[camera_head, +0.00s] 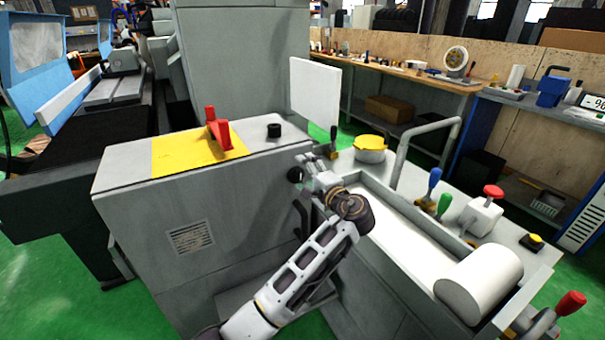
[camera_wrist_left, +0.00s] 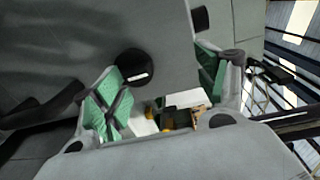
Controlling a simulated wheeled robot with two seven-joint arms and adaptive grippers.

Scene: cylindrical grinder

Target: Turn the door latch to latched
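The door latch appears to be a round black knob (camera_head: 295,174) on the side of the grey machine cabinet. In the left wrist view the black knob (camera_wrist_left: 135,66) carries a short white mark that lies nearly level, slightly tilted. My left gripper (camera_head: 309,165) is beside the knob at the cabinet's right side. In the left wrist view its green-padded fingers (camera_wrist_left: 160,85) are spread apart and empty. The knob shows near the left finger; I cannot tell whether they touch. My right gripper is not in view.
A black handle (camera_head: 301,218) sits below the knob. A red lever (camera_head: 218,130) stands on the cabinet top by a yellow plate (camera_head: 185,155). To the right is a bed with a white roller (camera_head: 478,280), a yellow-lidded pot (camera_head: 370,147) and a curved grey rail (camera_head: 402,150).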

